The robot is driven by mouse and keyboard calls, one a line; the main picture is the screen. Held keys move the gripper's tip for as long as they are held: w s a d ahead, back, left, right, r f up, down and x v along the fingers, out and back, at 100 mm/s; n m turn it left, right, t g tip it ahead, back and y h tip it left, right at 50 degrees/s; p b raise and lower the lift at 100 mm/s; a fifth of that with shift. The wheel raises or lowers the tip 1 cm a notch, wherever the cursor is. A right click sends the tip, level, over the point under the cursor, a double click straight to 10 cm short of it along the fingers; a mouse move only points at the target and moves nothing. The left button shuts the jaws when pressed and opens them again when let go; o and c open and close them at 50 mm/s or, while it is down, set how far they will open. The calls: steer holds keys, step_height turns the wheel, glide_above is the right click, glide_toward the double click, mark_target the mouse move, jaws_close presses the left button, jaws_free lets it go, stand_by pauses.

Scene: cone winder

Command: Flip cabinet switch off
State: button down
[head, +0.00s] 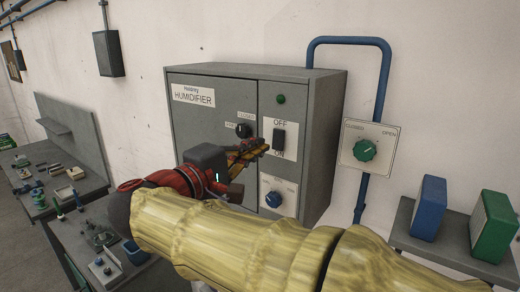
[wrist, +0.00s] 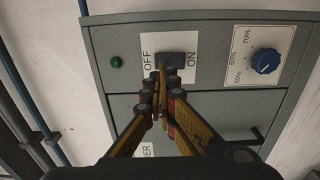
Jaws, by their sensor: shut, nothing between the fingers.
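The grey humidifier cabinet (head: 215,125) is on the wall, with its front facing me. Its black switch (head: 279,139) sits on a white plate marked OFF above and ON below. The switch also shows in the wrist view (wrist: 170,64), between the OFF and ON labels. My gripper (head: 266,146) is shut and empty, its fingertips just left of the switch in the head view. In the wrist view my gripper (wrist: 160,72) has its tips over or right at the switch's near edge. I cannot tell whether they touch it. The switch's tilt is too small to read.
A green lamp (head: 281,99) is above the switch and a blue dial (head: 273,199) below it. A green valve dial (head: 364,150) and blue pipe (head: 384,80) are right of the cabinet. A cluttered bench (head: 75,225) stands lower left.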

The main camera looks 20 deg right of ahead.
steer(key=b+v, duration=0.1)
steer(key=v, duration=0.6)
steer(key=shift+a+r+b, duration=0.2)
steer(key=shift+r+b, duration=0.1)
steer(key=shift+r, duration=0.1)
